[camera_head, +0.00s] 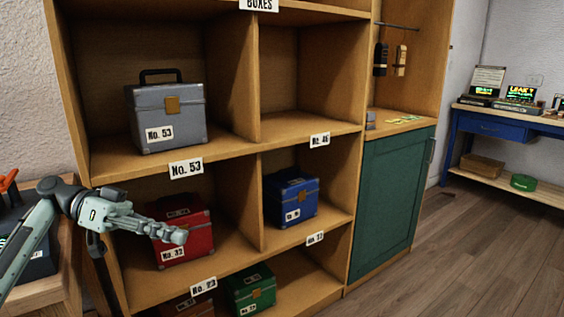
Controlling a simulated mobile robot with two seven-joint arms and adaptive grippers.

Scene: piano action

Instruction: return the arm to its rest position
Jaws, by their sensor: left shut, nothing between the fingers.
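My left arm comes in from the left edge. Its gripper (176,235) is shut and empty, pointing right in front of the wooden shelf unit (257,150). It covers part of a red box (195,250) labelled No. 32 in the middle row. I cannot tell from this view whether the fingers touch that box. My right gripper is not in view.
A grey box (168,115) labelled No. 53 stands on the upper shelf. A blue box (291,200) and a green box (251,288) sit lower. A green cabinet door (392,205) and a blue workbench (505,130) are at the right. The wooden floor (480,245) is clear.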

